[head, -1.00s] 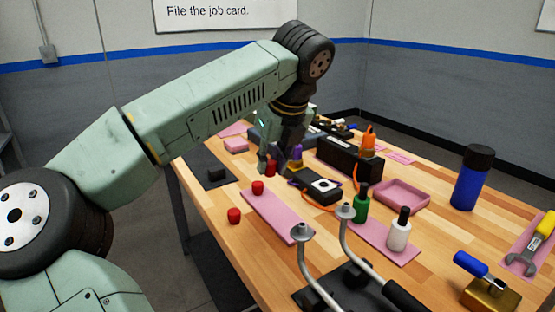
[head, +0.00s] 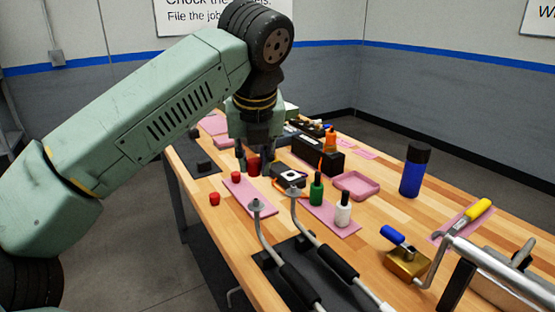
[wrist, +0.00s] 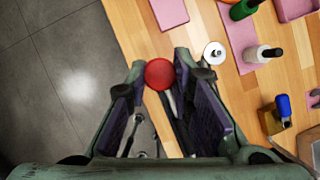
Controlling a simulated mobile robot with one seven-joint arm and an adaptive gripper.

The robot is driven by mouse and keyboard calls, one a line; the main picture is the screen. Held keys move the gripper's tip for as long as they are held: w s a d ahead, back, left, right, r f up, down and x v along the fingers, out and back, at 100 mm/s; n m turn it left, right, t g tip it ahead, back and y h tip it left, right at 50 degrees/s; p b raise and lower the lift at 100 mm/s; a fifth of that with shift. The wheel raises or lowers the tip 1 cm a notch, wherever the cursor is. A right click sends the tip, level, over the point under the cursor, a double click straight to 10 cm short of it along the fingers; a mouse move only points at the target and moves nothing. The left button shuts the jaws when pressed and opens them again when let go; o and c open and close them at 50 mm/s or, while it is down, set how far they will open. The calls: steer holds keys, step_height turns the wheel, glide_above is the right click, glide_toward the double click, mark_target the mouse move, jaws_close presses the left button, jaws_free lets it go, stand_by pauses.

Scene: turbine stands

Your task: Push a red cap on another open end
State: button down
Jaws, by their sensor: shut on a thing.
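My gripper (head: 254,160) points down over the bench and is shut on a red cap (wrist: 159,74), held between its fingertips. The held cap also shows in the head view (head: 254,164). Two more red caps lie loose: one on the pink mat (head: 235,176), one on the bare wood (head: 214,199). Two bent metal tubes stand nearer, with flanged upper ends; the left end (head: 255,204) and the right end (head: 292,190) show no red cap. One flanged end (wrist: 214,53) is right of the held cap in the wrist view, apart from it.
A green bottle (head: 317,190) and a white bottle (head: 343,209) stand close right of the tubes. A pink tray (head: 357,186), a blue bottle (head: 415,170) and a brass block with blue handle (head: 407,261) are farther right. Floor lies left of the bench (head: 185,215).

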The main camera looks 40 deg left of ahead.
steer(key=shift+s+d+r, duration=0.2)
steer(key=shift+s+d, duration=0.05)
steer(key=shift+d, duration=0.05)
steer(key=b, duration=0.4)
glide_above(256, 203)
steer(key=s+d, duration=0.1)
steer(key=shift+f, duration=2.45)
steer(key=shift+f+b, duration=0.75)
steer(key=shift+b, duration=0.45)
steer(key=shift+f+b, duration=0.35)
steer(key=shift+b, duration=0.05)
steer(key=shift+s+f, duration=0.1)
steer(key=shift+f, duration=0.05)
